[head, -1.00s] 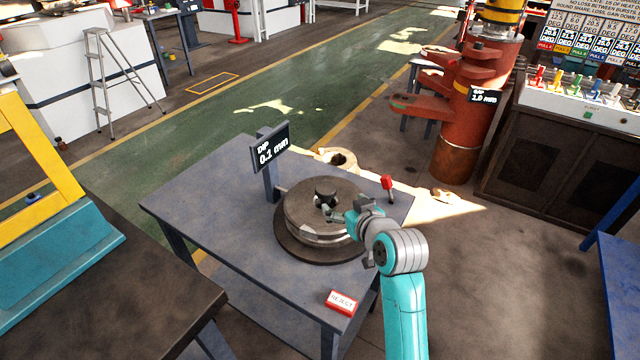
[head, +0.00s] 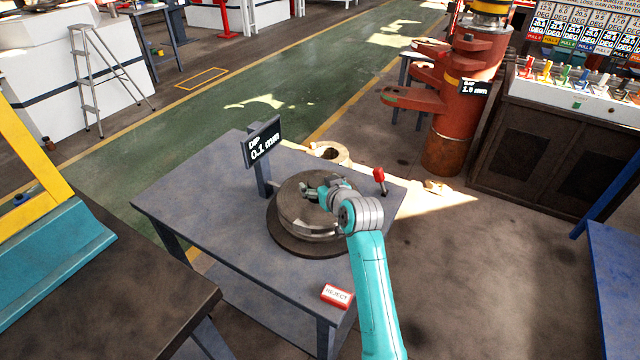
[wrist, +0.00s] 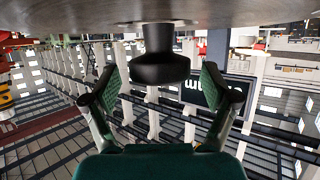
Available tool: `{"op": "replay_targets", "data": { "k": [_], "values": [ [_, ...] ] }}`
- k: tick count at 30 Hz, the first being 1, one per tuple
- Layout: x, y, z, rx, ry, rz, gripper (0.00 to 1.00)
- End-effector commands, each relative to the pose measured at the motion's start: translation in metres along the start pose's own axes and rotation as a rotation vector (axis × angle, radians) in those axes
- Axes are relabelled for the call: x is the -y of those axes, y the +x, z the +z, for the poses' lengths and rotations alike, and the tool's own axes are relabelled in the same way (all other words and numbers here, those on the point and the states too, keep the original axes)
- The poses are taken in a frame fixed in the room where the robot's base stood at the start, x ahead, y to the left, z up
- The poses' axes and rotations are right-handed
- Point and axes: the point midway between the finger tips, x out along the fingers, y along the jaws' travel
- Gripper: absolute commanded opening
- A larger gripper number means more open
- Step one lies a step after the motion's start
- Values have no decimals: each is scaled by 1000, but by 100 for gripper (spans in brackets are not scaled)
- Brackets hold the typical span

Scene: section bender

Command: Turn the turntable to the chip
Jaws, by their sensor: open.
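The turntable (head: 285,238) is a dark round plate on the grey-blue table, bearing a thick grey metal disc (head: 290,208). My gripper (head: 310,190) is over the disc's middle; my arm hides part of the disc's right side. In the wrist view, which looks upside down, the disc's face (wrist: 60,14) fills the top edge and a dark round knob (wrist: 159,68) projects from it. My two green-padded fingers (wrist: 160,92) are open, one on each side of the knob, with gaps visible. I cannot make out a chip on the disc.
A display reading "DIP 0.1 mm" (head: 263,143) stands behind the disc. A red-knobbed lever (head: 379,178) is at the table's right. A red and white REJECT block (head: 336,296) sits at the front corner. The table's left side (head: 190,195) is clear.

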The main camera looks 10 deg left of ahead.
Motion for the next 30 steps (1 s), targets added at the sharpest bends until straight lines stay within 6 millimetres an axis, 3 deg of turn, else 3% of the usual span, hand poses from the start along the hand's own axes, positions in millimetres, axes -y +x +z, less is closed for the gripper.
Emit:
{"op": "replay_targets", "data": {
  "k": [7, 17, 30],
  "values": [
    [0, 0, 0, 0, 0, 0, 83],
    [0, 0, 0, -1, 0, 0, 1],
    [3, 0, -1, -2, 34, 84, 0]
  ]
}}
